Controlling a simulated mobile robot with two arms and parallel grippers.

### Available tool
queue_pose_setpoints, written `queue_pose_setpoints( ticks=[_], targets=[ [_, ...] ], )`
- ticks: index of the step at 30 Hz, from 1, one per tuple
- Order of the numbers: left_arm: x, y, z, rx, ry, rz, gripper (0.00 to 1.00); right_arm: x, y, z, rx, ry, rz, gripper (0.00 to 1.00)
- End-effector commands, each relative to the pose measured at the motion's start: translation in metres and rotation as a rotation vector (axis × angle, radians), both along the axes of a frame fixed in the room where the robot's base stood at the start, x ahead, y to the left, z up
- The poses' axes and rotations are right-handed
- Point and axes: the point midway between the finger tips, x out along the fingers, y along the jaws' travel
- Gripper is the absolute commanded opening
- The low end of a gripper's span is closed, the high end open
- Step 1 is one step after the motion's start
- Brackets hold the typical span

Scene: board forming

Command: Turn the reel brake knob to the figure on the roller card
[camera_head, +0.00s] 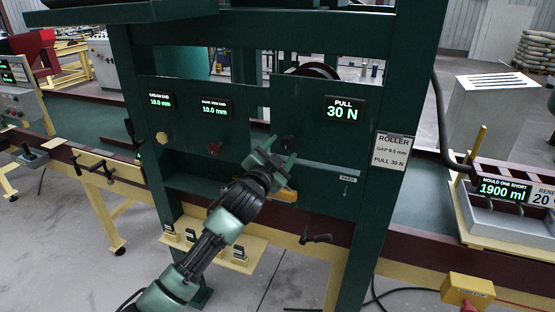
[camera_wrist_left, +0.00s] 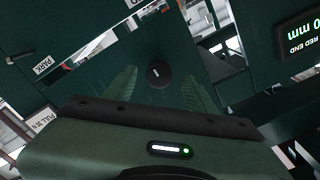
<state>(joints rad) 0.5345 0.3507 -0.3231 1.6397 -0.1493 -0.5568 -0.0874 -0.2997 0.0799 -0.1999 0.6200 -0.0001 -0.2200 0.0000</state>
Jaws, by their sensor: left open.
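The reel brake knob (camera_head: 288,142) is a small dark knob on the green panel, below the PULL display (camera_head: 343,108), which reads 30 N. The roller card (camera_head: 390,151) on the right post reads GAP 9.0 mm and PULL 30 N. My left gripper (camera_head: 280,155) is in front of the panel at the knob, partly covering the area just below it. In the left wrist view the round dark knob (camera_wrist_left: 158,75) with a pale mark shows between the spread fingers, with a gap on each side. Contact is not visible. My right gripper is in neither view.
Two displays (camera_head: 160,100) (camera_head: 215,107) on the left read 10.0 mm, above a yellow knob (camera_head: 162,138) and a dark red knob (camera_head: 215,148). An orange piece (camera_head: 286,195) lies just below my gripper. A crank handle (camera_head: 316,238) sticks out lower down. Green posts flank the panel.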

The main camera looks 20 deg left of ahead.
Motion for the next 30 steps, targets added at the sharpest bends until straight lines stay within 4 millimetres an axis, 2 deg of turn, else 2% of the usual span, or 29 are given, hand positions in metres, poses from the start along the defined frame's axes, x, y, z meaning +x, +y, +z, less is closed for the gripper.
queue_pose_setpoints(
  ticks=[3, 9, 24, 26, 27, 29, 30],
  targets=[
    [-0.019, 0.000, -0.003, 0.000, -0.002, -0.001, 0.55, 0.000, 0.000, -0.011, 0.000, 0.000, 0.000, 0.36],
    [-0.036, 0.001, -0.001, 0.001, -0.002, -0.001, 0.55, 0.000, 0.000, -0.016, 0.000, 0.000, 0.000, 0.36],
    [-0.038, 0.001, -0.001, 0.000, 0.001, 0.000, 0.55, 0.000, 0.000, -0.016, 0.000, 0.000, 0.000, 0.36],
    [-0.038, 0.002, -0.009, -0.003, 0.012, 0.001, 0.55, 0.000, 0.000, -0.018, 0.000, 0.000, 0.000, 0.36],
    [-0.036, 0.003, -0.020, -0.006, 0.026, 0.003, 0.55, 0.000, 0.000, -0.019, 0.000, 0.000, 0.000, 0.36],
    [-0.035, 0.005, -0.045, -0.016, 0.061, 0.008, 0.55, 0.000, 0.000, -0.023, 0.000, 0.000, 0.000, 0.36],
    [-0.034, 0.007, -0.068, -0.024, 0.093, 0.013, 0.55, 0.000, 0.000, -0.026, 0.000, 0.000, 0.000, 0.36]
  ],
)
